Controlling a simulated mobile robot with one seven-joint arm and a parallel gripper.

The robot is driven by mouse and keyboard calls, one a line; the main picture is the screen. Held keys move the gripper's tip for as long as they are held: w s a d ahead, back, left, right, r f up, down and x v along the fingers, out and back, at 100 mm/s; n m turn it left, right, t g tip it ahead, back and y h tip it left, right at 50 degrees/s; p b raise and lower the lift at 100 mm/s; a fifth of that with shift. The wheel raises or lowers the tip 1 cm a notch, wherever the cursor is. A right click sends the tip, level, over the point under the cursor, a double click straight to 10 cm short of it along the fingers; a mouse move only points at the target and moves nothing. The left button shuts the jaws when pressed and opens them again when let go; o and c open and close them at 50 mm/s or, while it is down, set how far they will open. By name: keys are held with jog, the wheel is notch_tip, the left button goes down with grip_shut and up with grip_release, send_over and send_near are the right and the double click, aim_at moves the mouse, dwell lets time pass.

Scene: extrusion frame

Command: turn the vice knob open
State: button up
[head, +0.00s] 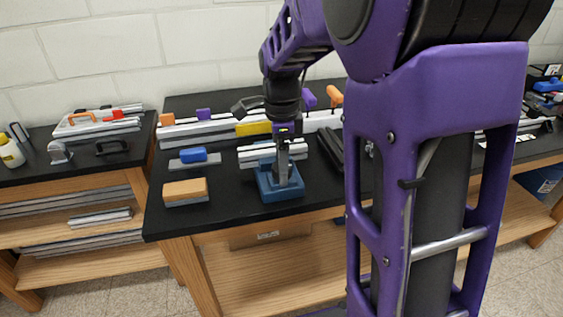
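A blue vice (280,190) stands on the black bench top near its front edge. Light grey bar-shaped pieces (258,156) lie across it or just behind it; I cannot tell which. My gripper (283,160) hangs down from my purple arm over the vice and overlaps it in the head view. The fingers are small and dark there, so I cannot tell whether they are open or shut, or whether they touch the vice. The vice knob cannot be made out; it may be hidden by my gripper.
A wood-topped block (186,191) and a blue-handled tool (194,156) lie left of the vice. A long extrusion (205,130) with orange, purple and yellow parts runs along the back. Dark bars (328,150) lie to the right. My arm hides much of the right side.

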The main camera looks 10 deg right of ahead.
grip_shut()
